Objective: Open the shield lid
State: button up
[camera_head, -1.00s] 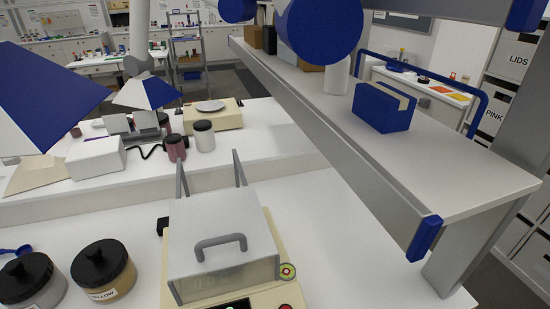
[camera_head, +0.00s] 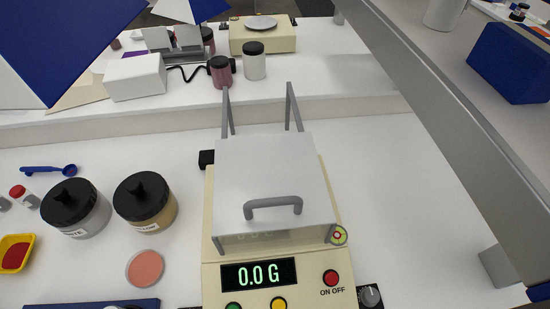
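The shield lid (camera_head: 272,168) is a pale, flat panel with a grey bar handle (camera_head: 273,204) near its front edge. It lies closed on top of the draft shield of a cream balance (camera_head: 209,235), whose display (camera_head: 258,273) reads 0.0 G. Two grey bars (camera_head: 292,108) rise behind the lid. My gripper is not in view, so its state and its distance from the handle do not show.
Two black-lidded jars (camera_head: 145,196) and a blue spoon (camera_head: 45,170) stand or lie left of the balance, with a pink disc (camera_head: 145,268) in front. The bench (camera_head: 375,175) between shelf and balance is clear.

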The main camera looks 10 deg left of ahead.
aim_at(275, 182)
jog(key=k+l+u, duration=0.1)
jog(key=k+u, duration=0.2)
jog(key=k, duration=0.2)
jog(key=k+u, duration=0.3)
jog(key=k, duration=0.2)
jog(key=j, duration=0.05)
